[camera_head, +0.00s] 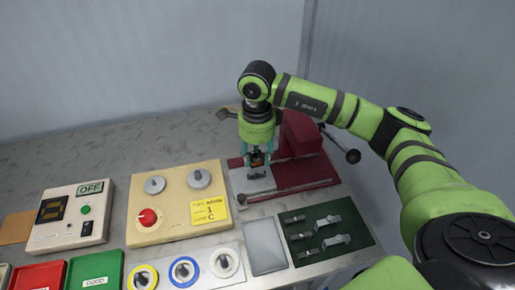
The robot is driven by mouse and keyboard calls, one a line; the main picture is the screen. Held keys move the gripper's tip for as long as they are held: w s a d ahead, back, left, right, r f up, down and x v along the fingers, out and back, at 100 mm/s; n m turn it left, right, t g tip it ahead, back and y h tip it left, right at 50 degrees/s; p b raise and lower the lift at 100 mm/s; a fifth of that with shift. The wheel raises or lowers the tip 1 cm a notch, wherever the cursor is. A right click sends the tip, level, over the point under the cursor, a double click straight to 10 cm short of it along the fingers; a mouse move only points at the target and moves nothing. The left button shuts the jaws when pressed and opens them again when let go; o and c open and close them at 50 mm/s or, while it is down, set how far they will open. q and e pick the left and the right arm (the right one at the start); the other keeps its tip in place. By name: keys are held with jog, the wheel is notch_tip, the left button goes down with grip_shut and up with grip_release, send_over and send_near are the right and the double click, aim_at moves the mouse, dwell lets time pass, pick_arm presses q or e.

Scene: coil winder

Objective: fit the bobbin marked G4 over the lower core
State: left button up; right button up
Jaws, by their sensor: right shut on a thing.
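My right gripper (257,158) points straight down over the light plate of the red fixture. It is shut on a small dark piece with a reddish patch, which looks like a bobbin (258,160). The fingers hide much of it, and no G4 mark can be read. A dark grey core piece (257,175) lies on the fixture plate just below the fingertips; it looks like the lower core. I cannot tell whether the bobbin touches it. My left gripper is not in view.
The red fixture (300,175) has a tall block right of the gripper and ball-ended levers. A green mat (352,243) holds several metal pieces. A beige control box (175,222), a counter box (62,228), coloured rings (184,270) and a grey pad (264,247) stand nearby.

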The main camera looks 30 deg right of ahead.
aim_at(257, 174)
jog(key=shift+w+d+f+m, duration=0.15)
jog(key=shift+f+m, duration=0.1)
jog(key=shift+m, duration=0.15)
jog(key=shift+f+b, duration=1.45)
jog(key=shift+f, duration=0.9)
jog(key=shift+f, duration=0.1)
jog(key=shift+f+b, duration=0.5)
jog(key=shift+b, duration=0.15)
jog(key=o, duration=1.3)
jog(key=shift+c, duration=0.2)
